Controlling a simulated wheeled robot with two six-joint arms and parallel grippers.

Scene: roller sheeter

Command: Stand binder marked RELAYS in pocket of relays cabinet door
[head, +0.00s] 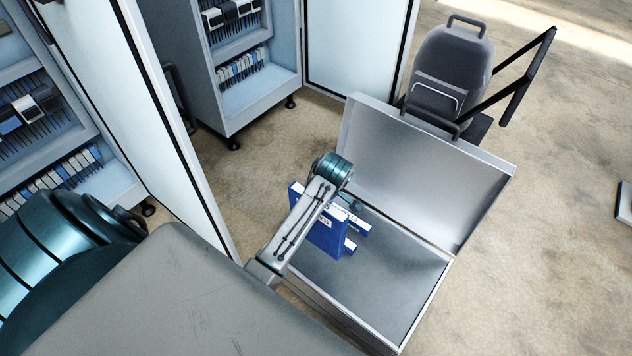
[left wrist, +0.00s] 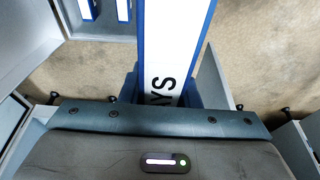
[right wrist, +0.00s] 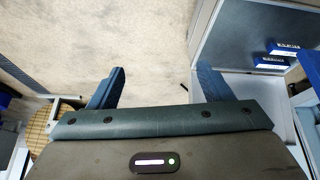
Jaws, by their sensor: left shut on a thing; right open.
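The binder I hold is blue with a white spine (left wrist: 172,40). My left gripper (left wrist: 162,92) is shut on this binder. In the head view my arm covers part of the blue binder (head: 325,240) at the case's left side. My right gripper (right wrist: 158,85) is open and empty, with bare floor behind its fingers. Open cabinets stand at left (head: 62,130) and at the back (head: 262,95), with pale doors (head: 120,90) and (head: 355,45). No door pocket or cabinet name is readable.
An open grey case (head: 400,285) with a raised lid (head: 425,180) holds two other blue binders (right wrist: 285,46) (right wrist: 270,61). A grey backpack-like pack on a dark-handled frame (head: 450,70) stands behind the lid. Floor between the cabinets and case is clear.

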